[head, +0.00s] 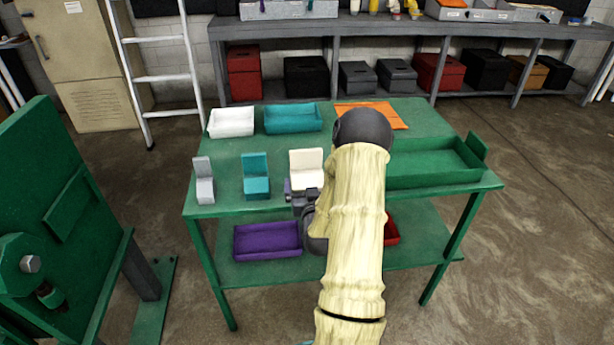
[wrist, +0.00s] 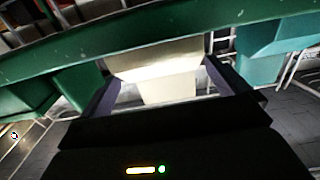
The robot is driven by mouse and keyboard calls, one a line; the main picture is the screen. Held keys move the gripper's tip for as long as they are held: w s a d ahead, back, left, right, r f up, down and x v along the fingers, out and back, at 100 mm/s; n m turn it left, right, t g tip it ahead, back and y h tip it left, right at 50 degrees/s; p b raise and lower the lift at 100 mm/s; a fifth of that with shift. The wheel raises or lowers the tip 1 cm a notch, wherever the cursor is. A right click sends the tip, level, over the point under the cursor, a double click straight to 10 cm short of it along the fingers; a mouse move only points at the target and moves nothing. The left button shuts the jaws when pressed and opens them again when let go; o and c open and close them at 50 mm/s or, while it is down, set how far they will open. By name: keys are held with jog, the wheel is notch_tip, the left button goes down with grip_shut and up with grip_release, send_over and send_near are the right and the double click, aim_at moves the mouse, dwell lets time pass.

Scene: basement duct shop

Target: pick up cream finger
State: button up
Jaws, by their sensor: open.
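The cream finger (head: 306,161) is an L-shaped block with an upright plate. It stands near the front edge of the green table (head: 225,165), right of the teal finger (head: 255,174). My gripper (head: 303,194) is just in front of it, and my arm hides part of that area. In the wrist view the cream finger (wrist: 168,86) shows between the two dark fingers of my open gripper (wrist: 162,78). I cannot tell whether either finger touches it.
A grey finger (head: 203,180) stands further left. A white tray (head: 231,122), a teal tray (head: 293,118) and an orange flat piece (head: 385,112) lie behind. A long green tray (head: 435,166) is at right. A purple bin (head: 267,240) sits on the lower shelf.

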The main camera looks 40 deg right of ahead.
aim_at(307, 178)
jog(key=x, duration=0.3)
jog(key=shift+w+d, duration=0.2)
jog(key=shift+w, duration=0.15)
jog(key=shift+r, duration=0.1)
jog(key=c, duration=1)
jog(key=shift+c, duration=0.2)
notch_tip(307, 178, up, 10)
jog(key=shift+p, duration=0.45)
